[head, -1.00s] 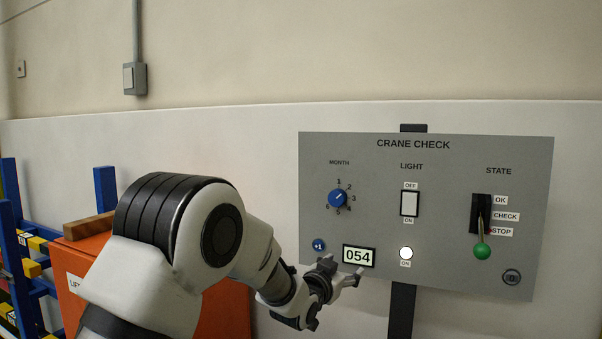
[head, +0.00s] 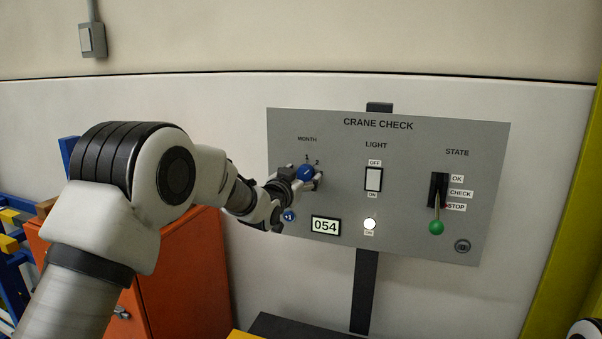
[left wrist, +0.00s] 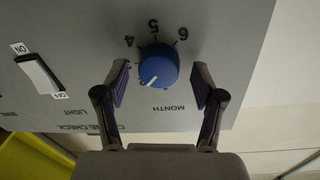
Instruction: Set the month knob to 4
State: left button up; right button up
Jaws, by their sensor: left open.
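The blue month knob (head: 306,172) is at the upper left of the grey Crane Check panel, and it also shows in the left wrist view (left wrist: 158,66). Its white pointer aims to the lower left in that upside-down view, away from the 4, 5 and 6 labels. My left gripper (head: 311,181) is at the knob. In the wrist view its two fingers are open, one on each side of the knob, with gaps between. In the head view the gripper hides the lower labels; 1 and 2 show. My right gripper is not in view.
The panel (head: 410,230) also carries a light switch (head: 373,179), a green-tipped state lever (head: 436,226), a 054 display (head: 325,225) and a blue +1 button (head: 289,216) just below my gripper. An orange cabinet (head: 185,270) stands left of the panel.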

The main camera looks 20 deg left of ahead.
pick_arm(q)
jog(key=c, duration=1.2)
jog(key=shift+o, duration=0.2)
jog(key=shift+f+m+b, duration=0.15)
jog(key=shift+m+b, duration=0.85)
jog(key=shift+b, duration=0.25)
jog(key=m+b, duration=0.6)
jog(key=b, duration=0.1)
jog(key=m+b, duration=0.6)
jog(key=shift+d+g+y+b, duration=0.1)
jog(key=shift+g+y+b, duration=0.2)
jog(key=shift+y+b, duration=0.1)
jog(key=shift+r+m+b, duration=0.2)
jog(key=shift+m+b, duration=1.1)
jog(key=shift+m, duration=0.3)
jog(key=o, duration=1.2)
jog(key=shift+d, duration=0.1)
jog(key=shift+c, duration=0.2)
